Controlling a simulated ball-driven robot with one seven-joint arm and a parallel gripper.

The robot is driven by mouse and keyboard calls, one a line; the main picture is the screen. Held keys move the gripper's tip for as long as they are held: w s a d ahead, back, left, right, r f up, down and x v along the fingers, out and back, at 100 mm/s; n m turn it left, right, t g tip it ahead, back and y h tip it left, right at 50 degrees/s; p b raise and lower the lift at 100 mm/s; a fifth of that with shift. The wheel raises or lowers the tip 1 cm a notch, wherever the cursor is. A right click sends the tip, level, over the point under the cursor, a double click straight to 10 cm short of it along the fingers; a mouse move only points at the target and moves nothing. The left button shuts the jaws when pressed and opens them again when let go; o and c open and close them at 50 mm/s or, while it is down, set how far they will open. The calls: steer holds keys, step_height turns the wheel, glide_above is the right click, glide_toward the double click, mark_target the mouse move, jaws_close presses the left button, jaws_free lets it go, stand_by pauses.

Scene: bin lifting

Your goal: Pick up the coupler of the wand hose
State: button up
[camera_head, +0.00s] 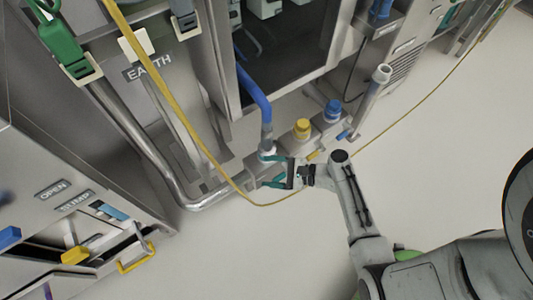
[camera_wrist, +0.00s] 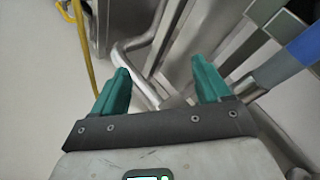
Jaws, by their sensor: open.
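A blue hose (camera_head: 256,97) comes down the cabinet front and ends in a grey coupler (camera_head: 267,138) at a pale fitting low on the machine. My gripper (camera_head: 272,171) is open and empty, its teal fingers just below this coupler in the head view. The upper finger is close to the fitting; I cannot tell if they touch. In the wrist view, my gripper (camera_wrist: 160,68) has bare space and a metal pipe between its fingers. A blue section of hose (camera_wrist: 303,45) with a grey end lies to the right of the right finger, outside the jaws.
A yellow cable (camera_head: 180,125) hangs in a loop past my gripper. A bent metal pipe (camera_head: 150,155) runs at the left. Yellow (camera_head: 302,128) and blue (camera_head: 332,111) caps and an upright grey tube (camera_head: 367,105) stand to the right.

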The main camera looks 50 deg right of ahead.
mark_target(271, 144)
steer(key=d+f+m+t+h+b, duration=0.5)
steer(key=d+f+m+h, duration=0.15)
steer(key=d+m, duration=0.45)
steer(key=shift+m+h, duration=0.25)
steer(key=shift+m, duration=0.05)
steer(key=w+b, duration=0.1)
steer(key=w, duration=0.4)
steer(key=shift+w+r, duration=0.15)
steer(key=shift+w, duration=0.15)
steer(key=w+b, duration=0.1)
steer(key=w, duration=0.1)
steer(key=w+f+b, duration=0.1)
steer(key=w, duration=0.1)
steer(key=shift+w+d+b, duration=0.15)
steer(key=shift+w+b, duration=0.15)
steer(key=shift+w, duration=0.05)
steer(key=shift+w+r, duration=0.15)
steer(key=shift+w, duration=0.2)
steer(key=c, duration=1.3)
steer(key=shift+o, duration=0.2)
steer(key=shift+r, duration=0.15)
